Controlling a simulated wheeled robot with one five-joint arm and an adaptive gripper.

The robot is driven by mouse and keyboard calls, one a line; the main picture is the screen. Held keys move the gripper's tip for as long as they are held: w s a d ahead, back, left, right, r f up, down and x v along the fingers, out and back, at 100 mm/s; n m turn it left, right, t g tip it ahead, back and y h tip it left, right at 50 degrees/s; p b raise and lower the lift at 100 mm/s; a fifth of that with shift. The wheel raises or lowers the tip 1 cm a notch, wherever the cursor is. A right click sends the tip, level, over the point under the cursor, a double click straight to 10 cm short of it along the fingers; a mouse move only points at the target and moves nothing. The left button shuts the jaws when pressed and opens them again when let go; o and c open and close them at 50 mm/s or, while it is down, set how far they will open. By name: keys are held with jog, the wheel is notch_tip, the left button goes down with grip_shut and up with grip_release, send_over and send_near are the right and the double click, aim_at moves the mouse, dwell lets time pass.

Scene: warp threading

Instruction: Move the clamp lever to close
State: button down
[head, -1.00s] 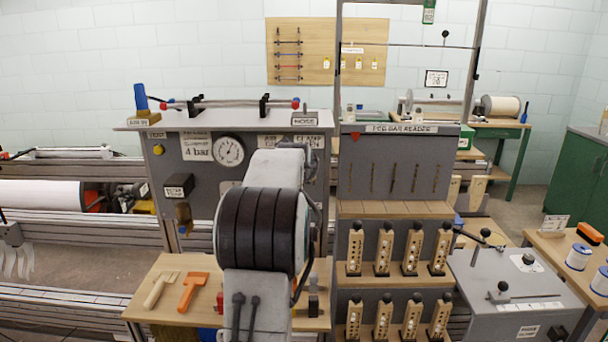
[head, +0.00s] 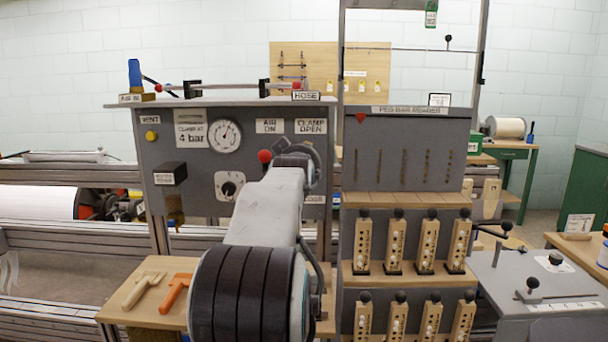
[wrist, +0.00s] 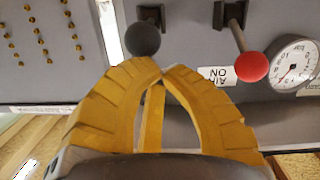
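The clamp lever (wrist: 142,38) shows in the wrist view as a dark ball knob on a short stem from a black mount on the grey panel. My gripper (wrist: 160,70) has yellow fingers whose tips meet just below the knob, with nothing visible held between them. I cannot tell whether the tips touch the knob. In the head view, my arm hides the clamp lever and the fingertips. The "CLAMP OPEN" label (head: 311,126) is above the wrist, and a partly hidden label (head: 314,199) is below it.
A red-knobbed lever (wrist: 250,65) stands beside the clamp lever, near the "AIR ON" label (wrist: 216,75). A pressure gauge (head: 224,136) and dial (head: 229,186) are on the panel. The peg-bar reader (head: 408,150) stands right of my arm.

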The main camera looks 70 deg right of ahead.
notch_tip(320, 180, down, 8)
jog(key=h+b, duration=0.2)
jog(key=b, duration=1.2)
jog(key=shift+a+r+t+h, duration=0.2)
jog(key=shift+a+t+h, duration=0.05)
jog(key=shift+t+h, duration=0.15)
jog(key=shift+f, duration=0.1)
jog(key=shift+s, duration=0.1)
